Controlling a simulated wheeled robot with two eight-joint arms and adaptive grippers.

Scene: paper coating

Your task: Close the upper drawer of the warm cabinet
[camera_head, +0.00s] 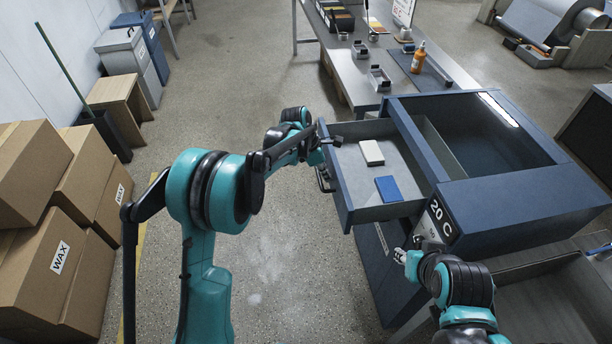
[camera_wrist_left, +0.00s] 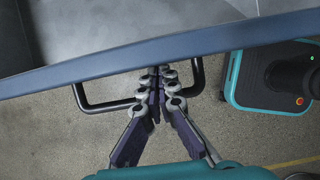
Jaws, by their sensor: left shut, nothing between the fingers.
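The dark blue warm cabinet (camera_head: 520,205), marked "20 C", stands at the right in the head view. Its upper drawer (camera_head: 343,196) is pulled out to the left, with a white block (camera_head: 371,152) and a blue block (camera_head: 388,189) inside. My left gripper (camera_head: 326,146) is at the outer face of the drawer front. In the left wrist view its shut, empty fingers (camera_wrist_left: 160,76) point at the front panel, between the ends of the black handle (camera_wrist_left: 102,107) and overlapping its bar; contact is unclear. My right gripper (camera_head: 400,255) is low beside the cabinet; its jaws are too small to read.
A steel table (camera_head: 350,82) with an orange bottle (camera_head: 418,58) stands behind the cabinet. Cardboard boxes marked WAX (camera_head: 38,240) are stacked at the left. An open grey bin (camera_head: 540,305) is at the lower right.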

